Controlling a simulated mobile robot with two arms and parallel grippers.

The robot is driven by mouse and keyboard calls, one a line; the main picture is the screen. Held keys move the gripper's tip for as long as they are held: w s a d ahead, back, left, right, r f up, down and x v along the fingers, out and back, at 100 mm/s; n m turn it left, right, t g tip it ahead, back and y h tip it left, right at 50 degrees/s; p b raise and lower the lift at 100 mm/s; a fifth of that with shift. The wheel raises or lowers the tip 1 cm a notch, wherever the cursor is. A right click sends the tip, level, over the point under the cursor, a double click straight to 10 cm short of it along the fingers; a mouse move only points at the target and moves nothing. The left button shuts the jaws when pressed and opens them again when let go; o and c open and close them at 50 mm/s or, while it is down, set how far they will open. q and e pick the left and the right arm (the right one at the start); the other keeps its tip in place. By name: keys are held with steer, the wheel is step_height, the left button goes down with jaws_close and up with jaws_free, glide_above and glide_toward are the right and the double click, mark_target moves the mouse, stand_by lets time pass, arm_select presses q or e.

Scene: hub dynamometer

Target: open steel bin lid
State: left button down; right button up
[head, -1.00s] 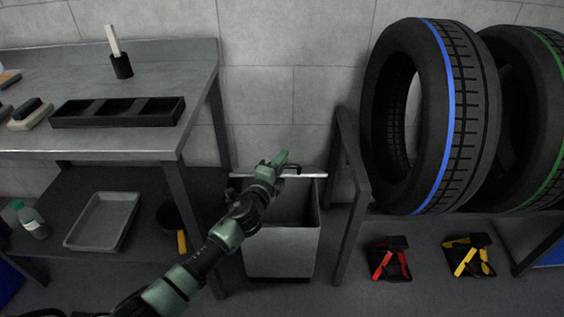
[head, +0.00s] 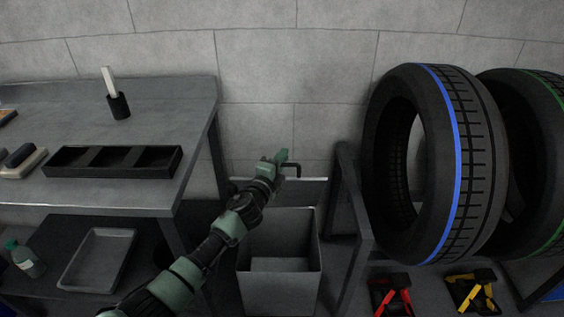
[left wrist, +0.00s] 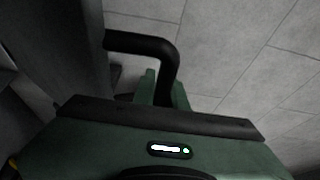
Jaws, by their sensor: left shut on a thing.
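The steel bin (head: 278,288) stands on the floor between the bench and the tire rack, its top open and its inside in view. Its lid (head: 308,192) is raised behind the opening, close to upright, with a pale top edge. My left gripper (head: 284,160) is at the lid's top edge, shut on the black bent lid handle (head: 296,166). In the left wrist view the handle (left wrist: 140,42) runs down between the green fingers of my left gripper (left wrist: 163,92). The lid's hinge is not clearly seen. My right gripper is not in view.
A grey bench (head: 90,195) with a black divided tray (head: 112,161) stands left of the bin. A dark rack post (head: 346,210) is close on the right, with large tires (head: 440,160) beyond. The grey wall (head: 330,80) is behind.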

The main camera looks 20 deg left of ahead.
arm_select(q)
steer(key=shift+w+a+f, duration=0.2)
steer(key=shift+w+f, duration=0.2)
steer(key=shift+f, duration=0.05)
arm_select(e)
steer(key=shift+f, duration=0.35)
arm_select(q)
steer(key=c, duration=1.7)
jaws_free()
steer(key=shift+c, duration=0.2)
steer(key=shift+o, duration=1.4)
steer(key=shift+w+f, duration=0.15)
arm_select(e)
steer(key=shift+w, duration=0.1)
